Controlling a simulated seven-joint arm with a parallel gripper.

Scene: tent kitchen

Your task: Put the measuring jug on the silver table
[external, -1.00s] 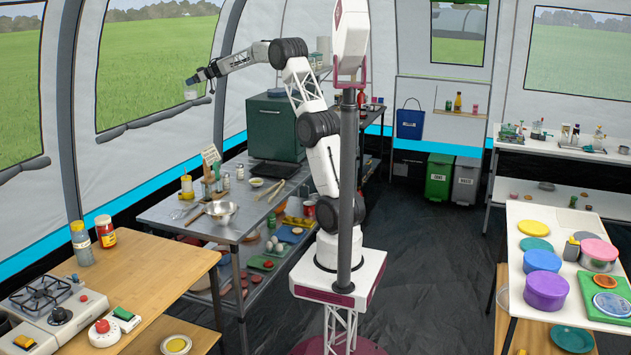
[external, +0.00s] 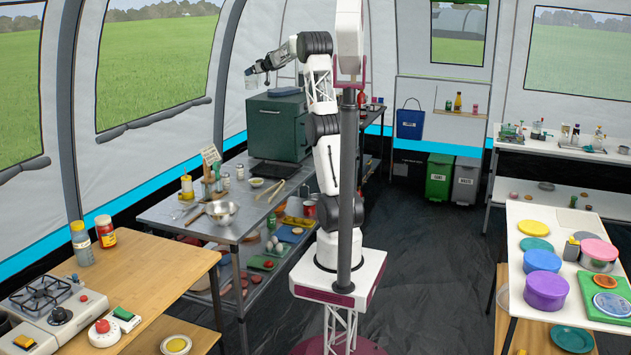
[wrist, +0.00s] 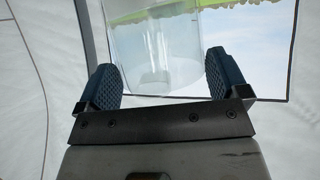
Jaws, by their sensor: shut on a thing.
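My gripper (external: 252,67) is raised in the air, above the left part of the metal table and left of the green box. It is shut on the clear measuring jug (external: 251,80), which hangs below the fingertips in the external view. In the wrist view the see-through jug (wrist: 152,45) sits between the two blue finger pads of my gripper (wrist: 163,75). The silver table (external: 168,212) stands left of my base, below the held jug. The jug is apart from the table. Its markings are too small to tell.
The silver table holds a steel bowl (external: 221,212), a chopsticks-like pair of sticks (external: 271,191), small jars and a large green box (external: 277,128). Its front left top is fairly bare. A wooden table (external: 150,262) with a stove stands in front.

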